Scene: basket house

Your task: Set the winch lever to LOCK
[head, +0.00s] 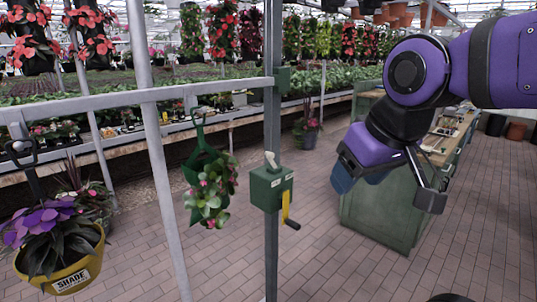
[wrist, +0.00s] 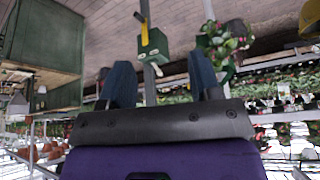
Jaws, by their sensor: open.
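The winch is a small green box (head: 270,188) on a grey upright post, left of my gripper in the head view. Its yellow lever (head: 286,207) hangs down along the right side of the box, beside a dark crank handle (head: 292,225). No LOCK marking can be read. My gripper (head: 388,188) is open and empty, right of the winch and apart from it. In the wrist view, which is upside down, the winch box (wrist: 154,47) and yellow lever (wrist: 144,30) show beyond and between my two blue fingertips (wrist: 162,84).
A green hanging planter (head: 205,180) and a yellow basket marked SHADE (head: 70,270) hang left of the post. A grey rail (head: 205,90) crosses to the post. A green workbench (head: 385,205) stands behind my gripper. Brick floor is clear around the post's right side.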

